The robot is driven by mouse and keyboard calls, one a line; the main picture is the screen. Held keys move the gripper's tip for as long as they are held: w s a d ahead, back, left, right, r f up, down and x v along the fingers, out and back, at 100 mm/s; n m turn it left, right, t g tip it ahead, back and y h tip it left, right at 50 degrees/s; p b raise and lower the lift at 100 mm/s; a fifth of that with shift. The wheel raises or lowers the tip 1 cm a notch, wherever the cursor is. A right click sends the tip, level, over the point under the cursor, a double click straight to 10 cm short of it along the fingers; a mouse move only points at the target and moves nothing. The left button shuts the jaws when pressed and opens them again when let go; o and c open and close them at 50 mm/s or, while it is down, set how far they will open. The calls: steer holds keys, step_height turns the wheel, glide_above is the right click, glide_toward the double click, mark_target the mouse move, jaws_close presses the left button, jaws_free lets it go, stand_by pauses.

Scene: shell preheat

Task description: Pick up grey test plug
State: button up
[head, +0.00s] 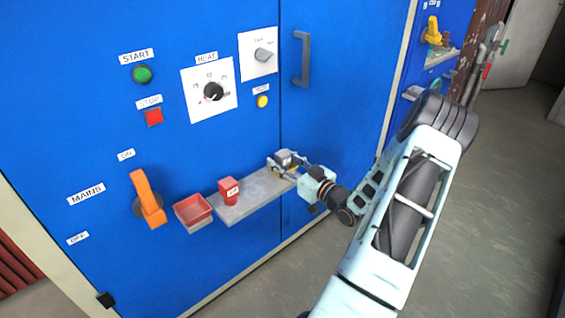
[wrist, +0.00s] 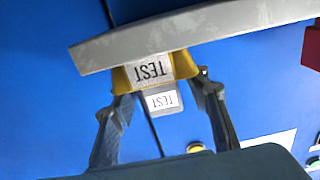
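The grey test plug (head: 283,155) stands in a yellow holder at the right end of a grey shelf on the blue cabinet. In the wrist view the plug (wrist: 163,101) bears a TEST label, and the yellow holder (wrist: 122,80) behind it carries another TEST label. My gripper (head: 285,166) is at the shelf's right end. In the wrist view its fingers (wrist: 162,95) are apart, one on each side of the plug, with visible gaps between them and the plug. The gripper looks open. The plug's lower part is hidden in the holder.
On the shelf (head: 245,198) a red labelled block (head: 229,190) stands left of the plug. A red open tray (head: 193,212) and an orange mains lever (head: 148,199) are further left. A door handle (head: 302,59) sticks out above. The floor at right is clear.

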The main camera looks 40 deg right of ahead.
jaws_close()
